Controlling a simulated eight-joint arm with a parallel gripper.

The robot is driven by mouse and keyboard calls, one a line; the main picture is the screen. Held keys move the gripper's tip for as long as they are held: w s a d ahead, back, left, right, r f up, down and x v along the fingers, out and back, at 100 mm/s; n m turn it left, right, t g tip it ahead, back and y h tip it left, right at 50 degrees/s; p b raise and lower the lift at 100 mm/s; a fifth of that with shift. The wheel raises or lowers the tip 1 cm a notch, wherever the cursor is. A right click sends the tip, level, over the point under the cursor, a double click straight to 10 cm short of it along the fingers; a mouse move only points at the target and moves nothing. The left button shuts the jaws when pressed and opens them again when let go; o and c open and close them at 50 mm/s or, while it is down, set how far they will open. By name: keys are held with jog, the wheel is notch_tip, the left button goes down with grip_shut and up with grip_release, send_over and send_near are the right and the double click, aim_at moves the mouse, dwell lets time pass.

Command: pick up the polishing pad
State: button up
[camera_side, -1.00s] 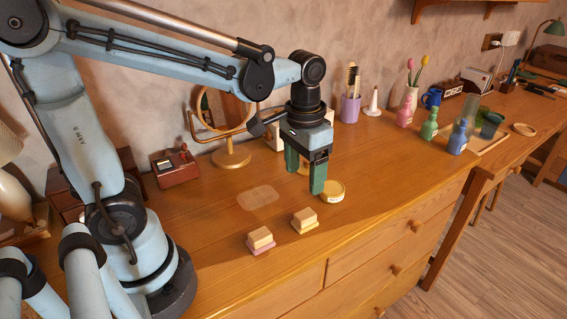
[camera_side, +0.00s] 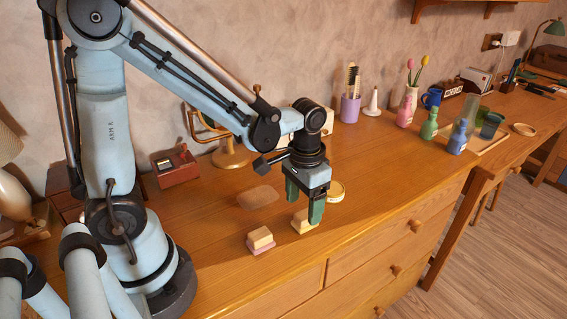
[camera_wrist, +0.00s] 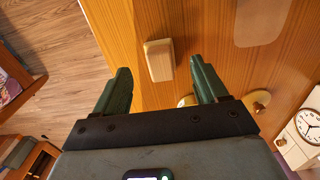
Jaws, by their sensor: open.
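Two small wood-topped blocks lie on the table, and I cannot tell for sure which is the polishing pad. One block has a yellow base (camera_side: 302,221). The other has a pink base (camera_side: 260,240) and sits to its left, nearer the front. My gripper (camera_side: 303,209) points down, open and empty, above the yellow-based block, with a finger partly covering it in the side view.
The mirror stand (camera_side: 231,157) is farther back. The table's front edge with drawers (camera_side: 385,250) is close by. Bottles (camera_side: 429,125) stand at the right.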

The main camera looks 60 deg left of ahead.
aim_at(303, 215)
jog(key=shift+w+f, duration=0.1)
jog(key=shift+f, duration=1.95)
jog(key=c, duration=1.2)
jog(key=shift+r, duration=0.2)
jog(key=shift+r, duration=0.55)
notch_tip(303, 215, up, 2)
jog(key=shift+r, duration=0.25)
jog(key=s+d+r, duration=0.2)
jog(key=d, duration=0.1)
jog(key=s+d+r, duration=0.2)
jog(key=d, duration=0.1)
jog(key=s+d+r, duration=0.2)
jog(key=d+r, duration=0.1)
jog(key=shift+s+d, duration=0.25)
jog(key=shift+d, duration=0.15)
